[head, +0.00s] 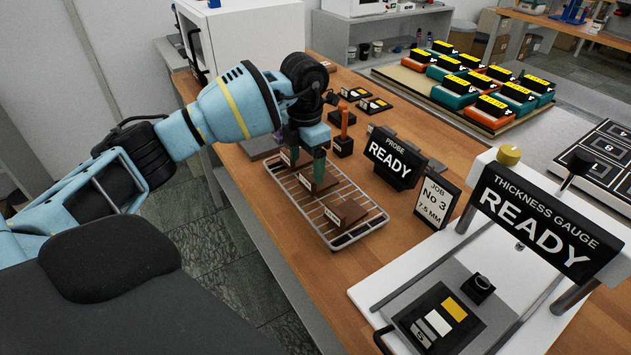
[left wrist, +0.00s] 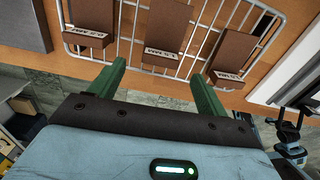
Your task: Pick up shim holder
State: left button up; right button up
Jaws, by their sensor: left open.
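Three brown wedge-like pieces with white labels marked in MM lie on a wire rack (head: 352,237). The frames do not name any of them as the shim holder. The near piece (head: 347,213) is clear in the head view; the middle piece (head: 323,184) and the far one are partly behind my gripper. My left gripper (head: 307,162) points down over the far half of the rack, open and empty. In the left wrist view, its green fingertips (left wrist: 156,66) stand apart on either side of the middle piece's (left wrist: 166,30) labelled end. Contact cannot be told. My right gripper is out of view.
A black block with an orange handle (head: 344,124) stands behind the rack. The PROBE display (head: 391,160), job card (head: 437,199) and thickness gauge (head: 533,222) stand to the right. Orange and teal boxes (head: 490,110) sit farther back. Bare wood (head: 290,225) borders the rack's left side.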

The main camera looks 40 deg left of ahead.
aim_at(306, 177)
pick_arm(q)
jog(key=shift+s+f, duration=0.15)
jog(key=shift+f, duration=2.4)
jog(key=c, duration=1.1)
jog(key=shift+o, duration=0.2)
jog(key=shift+r, duration=0.1)
jog(key=shift+r, duration=0.45)
notch_tip(306, 177, up, 2)
jog(key=shift+r, duration=0.15)
jog(key=s+d, duration=0.3)
jog(key=s, duration=0.4)
jog(key=s+d+r, duration=0.1)
jog(key=s+d, duration=0.2)
jog(key=s, duration=0.4)
jog(key=shift+s+r, duration=0.3)
jog(key=shift+s, duration=0.05)
